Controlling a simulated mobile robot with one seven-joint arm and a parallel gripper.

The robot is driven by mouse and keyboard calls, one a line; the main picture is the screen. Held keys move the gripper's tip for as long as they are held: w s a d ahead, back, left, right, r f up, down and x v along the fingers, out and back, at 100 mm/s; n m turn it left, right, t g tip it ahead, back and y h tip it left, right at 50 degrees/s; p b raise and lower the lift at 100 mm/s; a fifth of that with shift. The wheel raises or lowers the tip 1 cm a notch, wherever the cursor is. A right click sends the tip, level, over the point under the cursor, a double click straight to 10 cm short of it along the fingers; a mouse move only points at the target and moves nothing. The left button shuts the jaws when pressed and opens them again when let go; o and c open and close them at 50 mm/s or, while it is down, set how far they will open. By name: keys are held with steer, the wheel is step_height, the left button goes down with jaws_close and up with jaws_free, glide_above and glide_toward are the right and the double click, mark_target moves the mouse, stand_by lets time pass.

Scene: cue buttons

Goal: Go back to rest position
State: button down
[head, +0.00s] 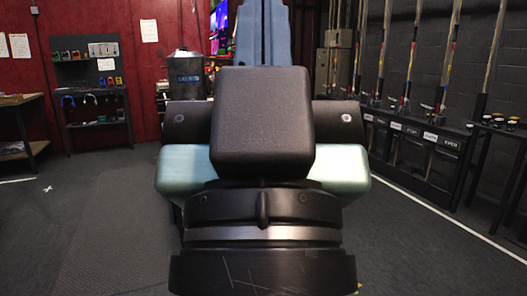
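Parts of my own arm fill the middle of the head view, from the bottom edge upward. No fingertips show, so I cannot see my gripper or whether it holds anything. No cue buttons can be made out; whatever lies straight behind the arm is hidden.
A black rack (92,96) with coloured clamps stands by the red wall (95,20) at left. A dark bench (20,130) is at the far left. A grey drum (186,75) stands behind the arm. Long poles (452,50) line the right wall. Grey floor (95,220) is open at left.

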step_height(320, 180, up, 24)
steer(key=p, duration=2.1)
steer(key=shift+f+p, duration=0.15)
steer(key=shift+p, duration=0.2)
